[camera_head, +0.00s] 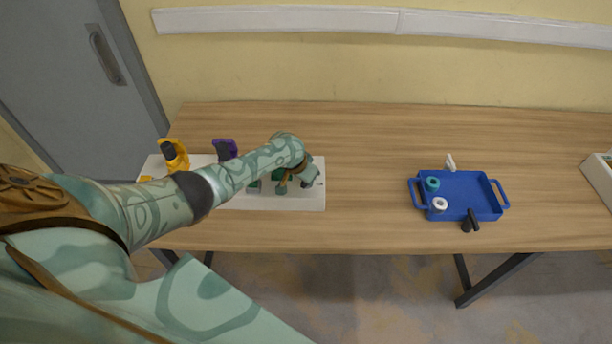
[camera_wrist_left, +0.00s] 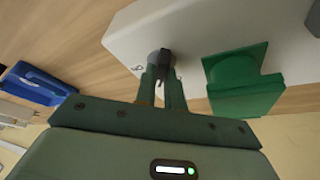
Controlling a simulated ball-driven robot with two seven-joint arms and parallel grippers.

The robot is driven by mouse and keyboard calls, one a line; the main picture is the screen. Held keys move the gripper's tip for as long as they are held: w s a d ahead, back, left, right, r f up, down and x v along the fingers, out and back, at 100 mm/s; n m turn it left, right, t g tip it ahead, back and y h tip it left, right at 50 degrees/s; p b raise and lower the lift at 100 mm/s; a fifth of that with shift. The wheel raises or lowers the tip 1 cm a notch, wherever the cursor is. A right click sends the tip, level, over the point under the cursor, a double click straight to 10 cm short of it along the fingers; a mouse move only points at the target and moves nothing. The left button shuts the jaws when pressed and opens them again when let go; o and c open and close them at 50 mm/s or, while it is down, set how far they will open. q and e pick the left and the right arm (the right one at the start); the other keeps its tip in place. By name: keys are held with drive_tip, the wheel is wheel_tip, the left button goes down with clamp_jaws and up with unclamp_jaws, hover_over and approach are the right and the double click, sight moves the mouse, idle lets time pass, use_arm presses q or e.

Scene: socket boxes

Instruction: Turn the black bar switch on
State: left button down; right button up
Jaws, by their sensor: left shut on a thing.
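The black bar switch (camera_wrist_left: 165,57) is a dark knob with a short bar, on the white board (camera_wrist_left: 200,28) in the left wrist view. My left gripper (camera_wrist_left: 162,76) is shut on the bar, with one finger on each side of it. Small marks are printed on the board beside the knob. In the head view my left gripper (camera_head: 306,181) is over the right end of the white board (camera_head: 314,199), and the switch is mostly hidden behind it. My right gripper is not in view.
A green socket box (camera_wrist_left: 240,80) stands close beside the switch. Purple (camera_head: 225,149) and yellow (camera_head: 175,155) boxes stand on the board farther left. A blue tray (camera_head: 484,210) holding small parts lies to the right, with bare table between.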

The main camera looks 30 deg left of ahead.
use_arm(q)
drive_tip(key=m, duration=0.1)
drive_tip(key=m+h+b, duration=0.1)
drive_tip(key=shift+a+f+m+g, duration=0.1)
drive_tip(key=shift+f+m+g, duration=0.1)
drive_tip(key=shift+m+g, duration=0.15)
drive_tip(key=m+h+b, duration=0.1)
drive_tip(key=m+b, duration=0.1)
drive_tip(key=m, duration=0.1)
drive_tip(key=shift+a+r+m+g+h+b, duration=0.1)
drive_tip(key=shift+m+g+h+b, duration=0.25)
drive_tip(key=shift+m+b, duration=0.55)
drive_tip(key=shift+m+g+h+b, duration=0.25)
drive_tip(key=shift+m+g+b, duration=0.2)
drive_tip(key=shift+m, duration=0.8)
drive_tip(key=c, duration=1.5)
unclamp_jaws()
drive_tip(key=shift+w, duration=0.1)
drive_tip(key=shift+r, duration=0.1)
